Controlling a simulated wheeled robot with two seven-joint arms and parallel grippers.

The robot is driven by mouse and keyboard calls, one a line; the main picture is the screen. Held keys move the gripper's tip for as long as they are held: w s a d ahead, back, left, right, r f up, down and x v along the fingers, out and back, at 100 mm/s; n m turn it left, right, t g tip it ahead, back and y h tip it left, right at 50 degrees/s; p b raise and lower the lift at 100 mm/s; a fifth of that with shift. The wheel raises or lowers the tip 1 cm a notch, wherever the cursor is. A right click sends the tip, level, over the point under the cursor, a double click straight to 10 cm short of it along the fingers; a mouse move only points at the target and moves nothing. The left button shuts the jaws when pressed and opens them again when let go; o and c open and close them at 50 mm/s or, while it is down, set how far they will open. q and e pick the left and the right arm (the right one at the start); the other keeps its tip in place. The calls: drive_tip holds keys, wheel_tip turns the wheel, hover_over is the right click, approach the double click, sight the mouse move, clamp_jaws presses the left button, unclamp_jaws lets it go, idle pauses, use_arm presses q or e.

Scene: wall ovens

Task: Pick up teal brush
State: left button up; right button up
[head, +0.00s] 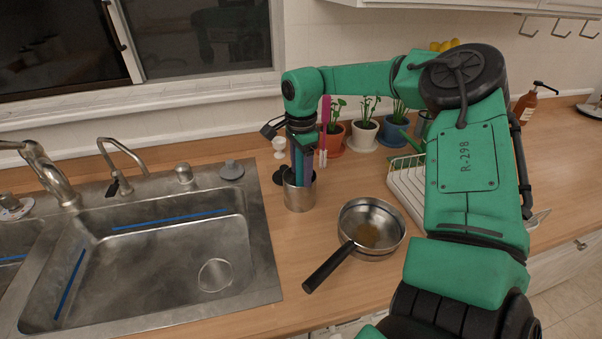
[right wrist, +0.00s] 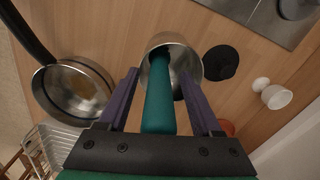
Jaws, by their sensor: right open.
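The teal brush stands in a metal cup (head: 299,197) on the counter, right of the sink. In the right wrist view its teal handle (right wrist: 158,98) rises from the cup (right wrist: 190,62) towards the camera. My right gripper (head: 301,176) points down over the cup. It is open, and its two purple fingers (right wrist: 159,78) lie on either side of the handle with visible gaps. The brush's lower end is hidden inside the cup. In the head view the gripper covers most of the brush. My left gripper is not in view.
A pan (head: 371,228) with a black handle sits to the right of the cup. A pink utensil (head: 324,125) and potted plants (head: 363,135) stand behind. A dish rack (head: 408,185) is at right, partly behind my arm. The sink (head: 150,265) lies left.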

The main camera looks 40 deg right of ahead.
drive_tip(key=shift+a, duration=0.1)
clamp_jaws()
drive_tip(key=shift+r, duration=0.15)
